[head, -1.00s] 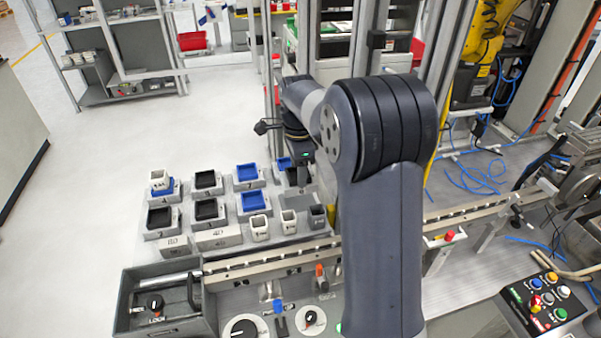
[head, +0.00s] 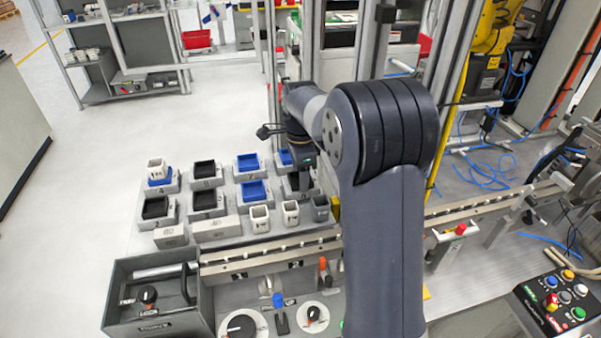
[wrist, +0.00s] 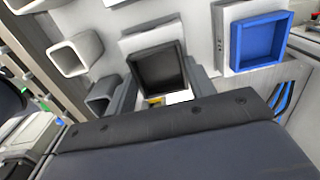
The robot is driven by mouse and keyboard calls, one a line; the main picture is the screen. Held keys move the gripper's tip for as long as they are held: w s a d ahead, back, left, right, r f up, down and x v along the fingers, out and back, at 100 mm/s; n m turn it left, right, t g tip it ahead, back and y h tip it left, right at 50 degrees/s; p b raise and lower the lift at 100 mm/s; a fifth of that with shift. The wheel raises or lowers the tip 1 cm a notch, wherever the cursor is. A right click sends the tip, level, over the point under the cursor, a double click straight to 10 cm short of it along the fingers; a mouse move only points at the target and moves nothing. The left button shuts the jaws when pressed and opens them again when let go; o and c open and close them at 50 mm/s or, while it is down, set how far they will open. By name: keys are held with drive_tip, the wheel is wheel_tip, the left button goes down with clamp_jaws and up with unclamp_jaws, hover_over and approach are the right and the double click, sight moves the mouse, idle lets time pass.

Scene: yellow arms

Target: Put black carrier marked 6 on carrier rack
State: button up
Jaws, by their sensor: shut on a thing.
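A black square carrier (wrist: 158,68) is in the wrist view between my gripper's grey fingers (wrist: 163,86), which are shut on it. It is at a grey holder plate (wrist: 140,38) of the rack, with a blue carrier (wrist: 256,42) beside it on the right. I cannot tell whether it is seated or just above the plate, and I can read no 6 on it. In the head view my gripper (head: 301,174) is over the right end of the carrier rack (head: 233,240), and mostly hides the held carrier and its place.
Two white cups (head: 260,217) and a grey cup (head: 320,208) stand close in front. A conveyor rail (head: 240,262) and a grey bin (head: 150,325) lie nearer.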

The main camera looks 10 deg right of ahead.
drive_tip(key=shift+f, duration=0.45)
drive_tip(key=o, duration=1.6)
drive_tip(key=shift+r+p, duration=2.9)
drive_tip(key=shift+r, duration=0.6)
drive_tip(key=shift+f, duration=0.1)
wheel_tip(320, 180, down, 7)
drive_tip(key=b, duration=0.6)
